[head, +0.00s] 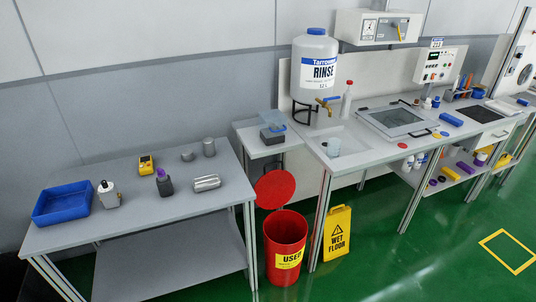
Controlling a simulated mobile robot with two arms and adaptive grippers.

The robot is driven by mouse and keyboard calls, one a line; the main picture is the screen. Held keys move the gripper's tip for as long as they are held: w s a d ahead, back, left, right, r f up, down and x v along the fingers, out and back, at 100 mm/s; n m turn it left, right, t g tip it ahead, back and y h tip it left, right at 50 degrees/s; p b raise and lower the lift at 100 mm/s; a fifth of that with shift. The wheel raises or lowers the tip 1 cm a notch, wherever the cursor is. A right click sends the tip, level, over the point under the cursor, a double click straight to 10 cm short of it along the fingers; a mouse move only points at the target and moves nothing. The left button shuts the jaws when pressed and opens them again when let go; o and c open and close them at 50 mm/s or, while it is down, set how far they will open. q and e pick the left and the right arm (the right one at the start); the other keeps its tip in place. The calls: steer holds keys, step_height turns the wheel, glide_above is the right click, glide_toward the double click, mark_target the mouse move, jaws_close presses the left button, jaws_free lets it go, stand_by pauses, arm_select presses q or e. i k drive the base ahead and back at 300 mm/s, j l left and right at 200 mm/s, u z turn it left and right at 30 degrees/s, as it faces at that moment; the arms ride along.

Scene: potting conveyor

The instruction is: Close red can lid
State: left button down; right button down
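The red can (285,250) stands on the green floor between the left table and the sink bench. It is round, with a yellow label reading "USED". Its round red lid (275,189) is open and stands tilted up at the can's back edge. The can's dark opening shows at the top. Neither of my grippers is in the head view.
A yellow "WET FLOOR" sign (337,232) stands just right of the can. The left table (140,229) holds a blue tray (62,204), bottles and metal parts. The sink bench (352,158) carries a RINSE tank (315,62). Open floor (420,265) lies in front at right.

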mark_target(276, 188)
steer(key=i+l+u, duration=0.1)
steer(key=u, duration=0.25)
steer(key=l+u, duration=0.2)
steer(key=u, duration=0.15)
steer(key=i+l+u, duration=0.1)
steer(key=u, duration=0.25)
steer(key=i+l+u, duration=0.15)
steer(key=l+u, duration=0.2)
steer(key=l, duration=1.1)
steer(key=l+u, duration=0.35)
steer(key=l, duration=1.05)
